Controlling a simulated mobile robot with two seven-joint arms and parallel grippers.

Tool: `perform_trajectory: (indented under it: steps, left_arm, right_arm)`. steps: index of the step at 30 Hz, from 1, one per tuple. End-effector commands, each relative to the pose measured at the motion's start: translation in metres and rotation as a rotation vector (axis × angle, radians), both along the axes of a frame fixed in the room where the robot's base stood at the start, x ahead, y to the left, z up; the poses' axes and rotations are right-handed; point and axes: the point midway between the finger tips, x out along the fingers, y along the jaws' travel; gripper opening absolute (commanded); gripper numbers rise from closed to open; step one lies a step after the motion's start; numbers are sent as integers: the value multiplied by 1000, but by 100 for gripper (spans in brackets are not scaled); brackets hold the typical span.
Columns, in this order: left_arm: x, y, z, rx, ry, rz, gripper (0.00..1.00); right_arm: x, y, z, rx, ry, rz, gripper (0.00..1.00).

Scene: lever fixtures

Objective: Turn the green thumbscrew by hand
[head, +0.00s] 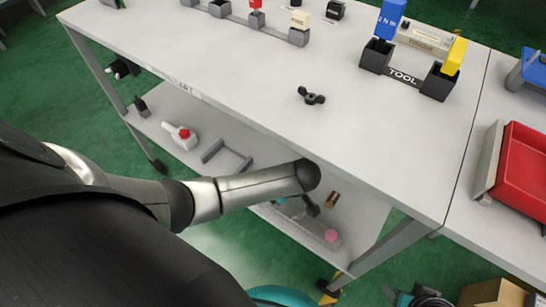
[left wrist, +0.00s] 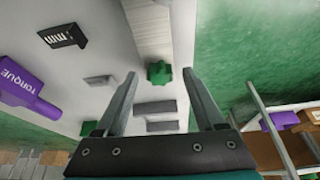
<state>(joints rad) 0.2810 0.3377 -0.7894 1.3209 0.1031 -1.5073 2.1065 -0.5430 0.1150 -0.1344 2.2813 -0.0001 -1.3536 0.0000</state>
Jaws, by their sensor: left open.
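The green thumbscrew (left wrist: 160,73), a small lobed knob, shows in the left wrist view near a grey ribbed strip. My left gripper (left wrist: 158,82) is open, with one finger on each side of the knob in the picture. No contact with either finger shows, and I cannot tell how far the knob is from the fingertips. In the head view I cannot make out the green thumbscrew or my left gripper; only my arm shows, ending in a dark joint at the table's front edge. My right gripper is in neither view.
In the left wrist view, grey blocks (left wrist: 155,107) lie below the knob, with a purple TORQUE piece (left wrist: 27,90) at left. In the head view, a black wing-shaped knob (head: 311,96) and a TOOL holder (head: 403,77) stand on the white table (head: 250,75). A red bin (head: 522,165) is at right.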

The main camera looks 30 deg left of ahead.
Motion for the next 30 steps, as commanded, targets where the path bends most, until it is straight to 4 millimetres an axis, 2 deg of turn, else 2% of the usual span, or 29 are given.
perform_trajectory:
  steps: [9,27,30]
  left_arm:
    - [0,0,-1,0,0,0,70]
    - [0,0,-1,0,1,-1,2]
    - [0,0,-1,0,1,-1,0]
  right_arm:
    - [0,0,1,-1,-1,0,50]
    - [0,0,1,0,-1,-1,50]
    - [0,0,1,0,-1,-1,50]
